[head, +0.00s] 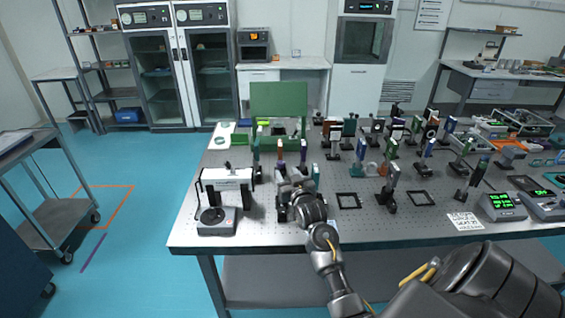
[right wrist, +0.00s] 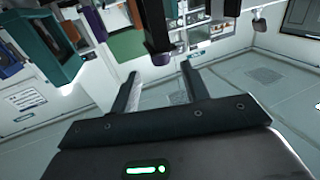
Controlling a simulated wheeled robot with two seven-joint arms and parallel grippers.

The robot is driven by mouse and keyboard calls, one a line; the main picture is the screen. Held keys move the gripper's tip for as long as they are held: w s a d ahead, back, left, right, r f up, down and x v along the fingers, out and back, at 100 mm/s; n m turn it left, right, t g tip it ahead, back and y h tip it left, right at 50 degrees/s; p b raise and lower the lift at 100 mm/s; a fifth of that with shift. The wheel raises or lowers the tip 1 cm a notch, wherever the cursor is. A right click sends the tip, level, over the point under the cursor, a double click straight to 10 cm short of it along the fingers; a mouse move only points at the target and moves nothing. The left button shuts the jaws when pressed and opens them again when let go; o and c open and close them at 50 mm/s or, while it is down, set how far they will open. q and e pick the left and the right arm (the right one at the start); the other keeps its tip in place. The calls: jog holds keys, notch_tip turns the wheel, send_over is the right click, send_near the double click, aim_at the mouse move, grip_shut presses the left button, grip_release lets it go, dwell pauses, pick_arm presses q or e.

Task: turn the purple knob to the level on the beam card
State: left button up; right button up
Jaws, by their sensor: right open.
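A slim purple piece (head: 303,148), which looks like the purple knob, stands upright among coloured posts near the left middle of the optical table (head: 250,225). A purple piece (right wrist: 95,23) also shows at the top left of the right wrist view. My right gripper (head: 291,180) is just in front of these posts. In the right wrist view its two fingers (right wrist: 158,88) are apart with nothing between them. Whether it touches anything cannot be told. A white printed card (head: 465,221), probably the beam card, lies at the table's front right; its text is too small to read. My left gripper is out of view.
Many optic mounts crowd the table's middle and right. Green-lit meters (head: 502,205) are at the right.

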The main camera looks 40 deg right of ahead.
aim_at(281, 166)
jog(key=p+x, duration=0.1)
jog(key=x, duration=0.6)
jog(key=shift+a, duration=0.1)
jog(key=c, duration=0.8)
jog(key=shift+s+d, duration=0.1)
jog(key=shift+d, duration=0.25)
jog(key=shift+c, duration=0.8)
jog(key=shift+a, duration=0.3)
jog(key=shift+m+g+h, duration=0.4)
jog(key=shift+m+h, duration=0.3)
jog(key=shift+h, duration=0.2)
jog(key=m+g+h, duration=0.1)
jog(key=h, duration=0.1)
jog(key=shift+a+f+m+g+h+b, duration=0.1)
jog(key=shift+m+g+h+b, duration=0.2)
jog(key=shift+m+b, duration=0.1)
jog(key=shift+m+g+h+b, duration=0.75)
jog(key=shift+m+g+h, duration=0.55)
jog(key=shift+g+h, duration=0.15)
